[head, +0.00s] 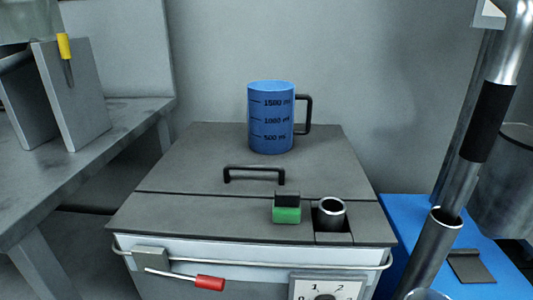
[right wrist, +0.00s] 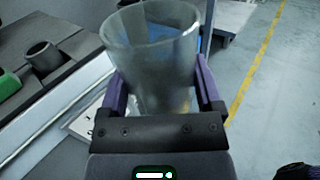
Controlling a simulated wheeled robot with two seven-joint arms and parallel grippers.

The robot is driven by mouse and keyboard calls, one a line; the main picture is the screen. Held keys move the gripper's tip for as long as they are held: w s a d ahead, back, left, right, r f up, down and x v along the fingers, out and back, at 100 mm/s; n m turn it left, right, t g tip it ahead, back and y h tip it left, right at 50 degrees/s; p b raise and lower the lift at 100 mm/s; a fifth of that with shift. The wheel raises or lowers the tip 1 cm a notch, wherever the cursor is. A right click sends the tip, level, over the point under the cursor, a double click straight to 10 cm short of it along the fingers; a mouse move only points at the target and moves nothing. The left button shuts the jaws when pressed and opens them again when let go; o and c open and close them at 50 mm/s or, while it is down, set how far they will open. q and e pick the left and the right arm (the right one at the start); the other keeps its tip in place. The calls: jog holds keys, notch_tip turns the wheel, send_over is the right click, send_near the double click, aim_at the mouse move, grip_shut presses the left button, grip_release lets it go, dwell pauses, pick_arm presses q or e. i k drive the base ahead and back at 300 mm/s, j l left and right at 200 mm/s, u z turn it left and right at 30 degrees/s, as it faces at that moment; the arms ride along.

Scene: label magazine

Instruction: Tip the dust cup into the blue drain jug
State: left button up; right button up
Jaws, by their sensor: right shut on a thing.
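The blue jug (head: 270,117) stands upright on the grey top of the cabinet in the head view, with volume marks on its front and a black handle on its right. In the right wrist view, my right gripper (right wrist: 165,92) is shut on a clear, greyish cup (right wrist: 152,55), which looks like the dust cup. The purple fingers sit on either side of it. Its contents are hard to make out. A clear rim (head: 428,294) shows at the bottom edge of the head view, well below and to the right of the jug. My left gripper is not in view.
The cabinet top (head: 180,170) carries a black handle (head: 254,175), a green-and-black block (head: 287,212) and a short metal tube (head: 331,213). A red-tipped lever (head: 210,282) and a rail run along its front. Metal pipes (head: 497,110) stand at the right. A grey bench (head: 110,120) is at the left.

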aim_at(271, 102)
jog(key=j+u, duration=0.25)
jog(key=j, duration=0.4)
jog(key=i+j+u, duration=0.2)
jog(key=j, duration=0.4)
jog(key=k+j, duration=0.05)
jog(key=k, duration=0.05)
